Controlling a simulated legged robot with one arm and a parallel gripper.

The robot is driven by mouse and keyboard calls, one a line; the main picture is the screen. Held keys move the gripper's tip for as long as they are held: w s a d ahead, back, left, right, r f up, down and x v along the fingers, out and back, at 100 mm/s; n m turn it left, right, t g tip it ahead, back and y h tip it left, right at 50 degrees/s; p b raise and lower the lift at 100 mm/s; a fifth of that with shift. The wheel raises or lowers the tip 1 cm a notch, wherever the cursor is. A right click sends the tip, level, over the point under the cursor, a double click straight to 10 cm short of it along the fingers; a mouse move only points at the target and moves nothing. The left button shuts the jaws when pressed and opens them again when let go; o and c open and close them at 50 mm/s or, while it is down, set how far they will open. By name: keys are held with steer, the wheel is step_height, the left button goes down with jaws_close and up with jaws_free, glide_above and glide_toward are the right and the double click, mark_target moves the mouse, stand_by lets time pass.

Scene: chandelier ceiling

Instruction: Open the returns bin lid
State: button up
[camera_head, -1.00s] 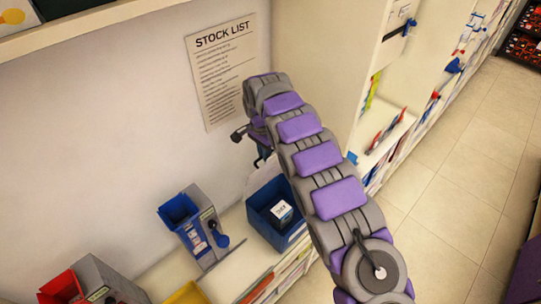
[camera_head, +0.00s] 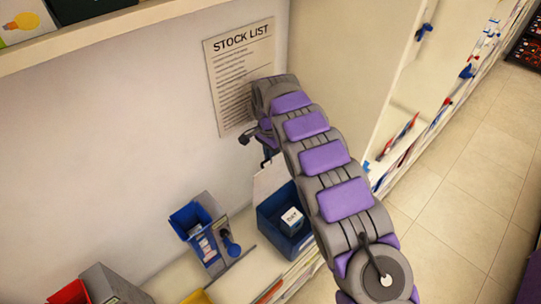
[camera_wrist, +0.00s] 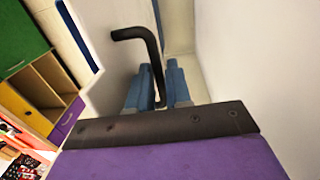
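The blue bin (camera_head: 268,222) stands open on the counter below my arm, with a small white box (camera_head: 292,217) inside. A pale panel (camera_head: 270,180) stands upright at its back edge, like a raised lid; my arm hides part of it. My gripper (camera_head: 266,143) is above this panel, close to the wall. In the wrist view, a black bent handle (camera_wrist: 152,45) runs down between the two blue fingers of my gripper (camera_wrist: 159,90). The fingers look closed around its bar, though the contact itself is partly hidden.
A grey dispenser with a blue hopper (camera_head: 203,235) stands left of the bin, and a red one (camera_head: 72,292) is at the lower left. The stock list sign (camera_head: 240,75) hangs on the wall close to my gripper. Shelving stands right; tiled floor (camera_head: 470,175) is clear.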

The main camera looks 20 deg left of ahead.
steer(key=shift+o, duration=1.4)
steer(key=shift+d+r, duration=0.1)
steer(key=shift+d, duration=0.05)
steer(key=shift+s+d+r, duration=0.1)
steer(key=shift+d, duration=0.05)
step_height(320, 180, up, 17)
steer(key=a+p, duration=0.1)
steer(key=p, duration=0.5)
steer(key=shift+w+a+p, duration=0.15)
steer(key=shift+w+p, duration=0.15)
steer(key=shift+p, duration=0.05)
steer(key=shift+r, duration=0.1)
